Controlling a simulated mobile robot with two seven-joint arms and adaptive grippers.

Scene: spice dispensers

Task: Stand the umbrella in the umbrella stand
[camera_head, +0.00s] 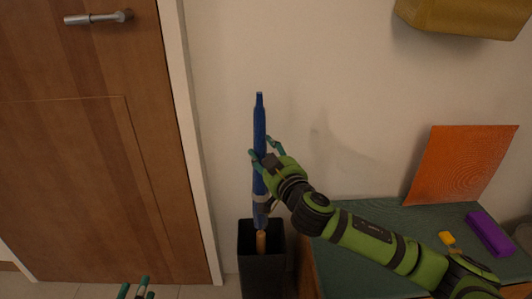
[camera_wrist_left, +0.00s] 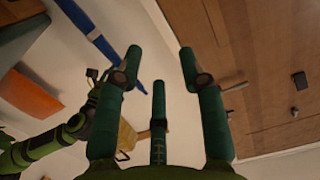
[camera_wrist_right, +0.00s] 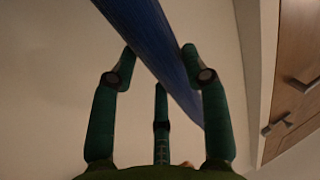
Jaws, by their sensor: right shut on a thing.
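The blue umbrella (camera_head: 259,128) is upright in the head view, its brown lower end (camera_head: 261,241) at the mouth of the black umbrella stand (camera_head: 262,272). I cannot tell how far that end is inside. My right gripper (camera_head: 262,153) is shut on the umbrella's upper half. In the right wrist view the blue shaft (camera_wrist_right: 152,45) runs diagonally between the fingers. My left gripper (camera_head: 137,292) is at the bottom edge, away from the stand; its fingers (camera_wrist_left: 162,65) are apart and empty in the left wrist view. The umbrella also shows there (camera_wrist_left: 88,30).
A wooden door (camera_head: 90,160) stands left. A green-topped bench (camera_head: 370,222) is right of the stand, with an orange sheet (camera_head: 460,165), a purple block (camera_head: 489,233) and a small yellow thing (camera_head: 447,238). A yellow box (camera_head: 465,15) hangs on the wall above.

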